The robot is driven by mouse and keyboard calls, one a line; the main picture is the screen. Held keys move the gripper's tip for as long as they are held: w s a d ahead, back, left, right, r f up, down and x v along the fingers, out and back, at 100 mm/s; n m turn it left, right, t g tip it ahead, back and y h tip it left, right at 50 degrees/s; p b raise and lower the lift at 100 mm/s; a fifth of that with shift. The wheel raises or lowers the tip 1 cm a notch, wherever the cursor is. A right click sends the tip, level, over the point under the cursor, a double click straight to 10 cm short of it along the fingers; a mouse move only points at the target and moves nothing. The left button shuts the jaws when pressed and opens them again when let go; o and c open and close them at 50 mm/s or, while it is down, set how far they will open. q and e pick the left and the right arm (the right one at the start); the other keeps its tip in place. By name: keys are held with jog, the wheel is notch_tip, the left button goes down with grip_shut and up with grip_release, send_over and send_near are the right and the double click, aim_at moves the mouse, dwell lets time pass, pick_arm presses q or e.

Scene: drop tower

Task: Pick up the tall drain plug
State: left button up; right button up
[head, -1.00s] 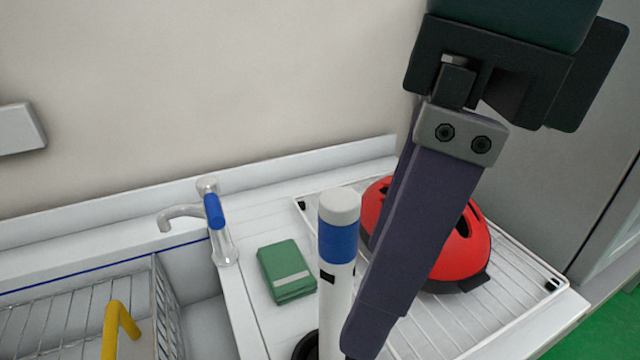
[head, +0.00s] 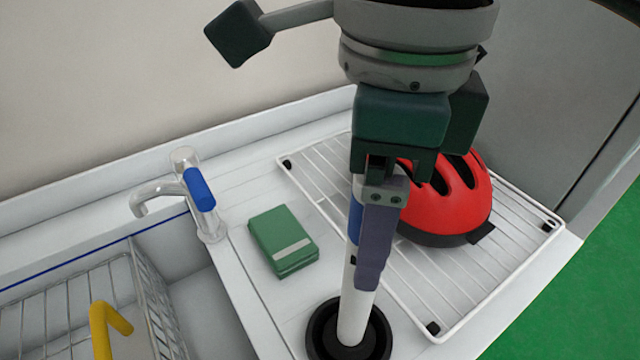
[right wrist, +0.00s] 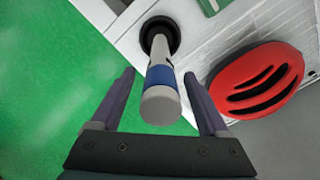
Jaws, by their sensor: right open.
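The tall drain plug (head: 357,307) stands upright on the white counter, a white post with a blue band and a round black base (head: 322,330). My right gripper (head: 371,283) is at the post in the head view, hiding part of its upper half. In the right wrist view, the plug's grey top and blue band (right wrist: 161,80) lie between the two spread fingers of the gripper (right wrist: 163,90). The fingers are open, with a gap visible on both sides of the post. My left gripper is not in view.
A red helmet (head: 445,210) sits on a white wire rack (head: 480,285) close to the right of the plug. A tap (head: 200,195) and a sink with a wire basket (head: 75,300) are further left.

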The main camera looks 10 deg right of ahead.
jog(key=shift+f, duration=1.35)
grip_shut()
dwell(0.3)
